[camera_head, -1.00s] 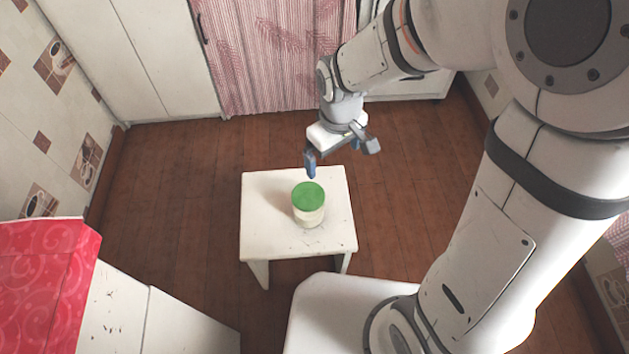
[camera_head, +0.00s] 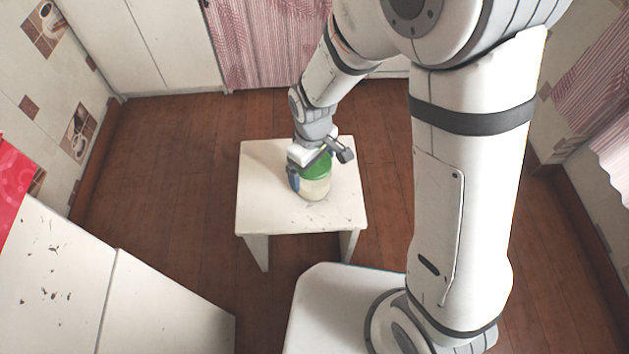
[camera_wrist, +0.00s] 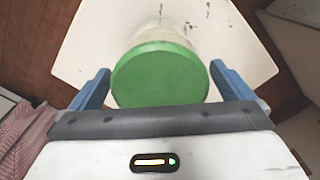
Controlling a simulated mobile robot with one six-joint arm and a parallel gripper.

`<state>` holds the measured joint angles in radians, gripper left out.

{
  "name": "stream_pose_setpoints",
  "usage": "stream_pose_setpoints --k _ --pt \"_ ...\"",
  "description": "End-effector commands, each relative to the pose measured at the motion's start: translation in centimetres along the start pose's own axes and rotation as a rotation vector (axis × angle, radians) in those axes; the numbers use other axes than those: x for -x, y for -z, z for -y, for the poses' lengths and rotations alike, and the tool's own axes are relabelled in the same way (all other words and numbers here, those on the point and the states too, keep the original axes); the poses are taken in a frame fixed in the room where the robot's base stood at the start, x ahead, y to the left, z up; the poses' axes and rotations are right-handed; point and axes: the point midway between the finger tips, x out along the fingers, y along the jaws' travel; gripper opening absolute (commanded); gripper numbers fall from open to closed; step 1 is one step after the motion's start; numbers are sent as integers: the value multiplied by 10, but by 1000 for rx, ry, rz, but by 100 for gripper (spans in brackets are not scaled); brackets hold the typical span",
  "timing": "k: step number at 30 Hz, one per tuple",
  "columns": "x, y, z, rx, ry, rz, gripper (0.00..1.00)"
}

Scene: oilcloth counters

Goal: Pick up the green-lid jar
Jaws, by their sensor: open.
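The green-lid jar (camera_head: 315,187) stands upright on a small white stool (camera_head: 262,212). Its body is pale and see-through, and its round green lid fills the middle of the wrist view (camera_wrist: 160,76). My gripper (camera_head: 309,181) is open at the jar, partly covering the lid in the head view. In the wrist view, the blue fingers of my gripper (camera_wrist: 160,84) are on either side of the lid, with a gap showing on both sides. The lower part of the jar is mostly hidden behind the lid in the wrist view.
Brown wooden floor (camera_head: 170,170) surrounds the stool. A white cabinet (camera_head: 120,290) with a red cloth edge (camera_head: 12,190) stands at the lower left. The stool top around the jar is clear.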

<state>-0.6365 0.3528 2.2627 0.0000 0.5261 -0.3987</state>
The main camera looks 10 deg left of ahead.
Motion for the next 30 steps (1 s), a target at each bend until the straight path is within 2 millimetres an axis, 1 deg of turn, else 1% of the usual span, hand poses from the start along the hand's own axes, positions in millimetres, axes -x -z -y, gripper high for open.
stream_pose_setpoints --k 1,2,8,9,30 --pt "-9 0 0 0 0 1 100" --pt "-10 0 0 -1 0 1 100" --pt "-9 0 0 -1 0 0 100" --pt "-9 0 0 -1 0 0 98" --pt "-8 0 -1 -3 0 0 41"
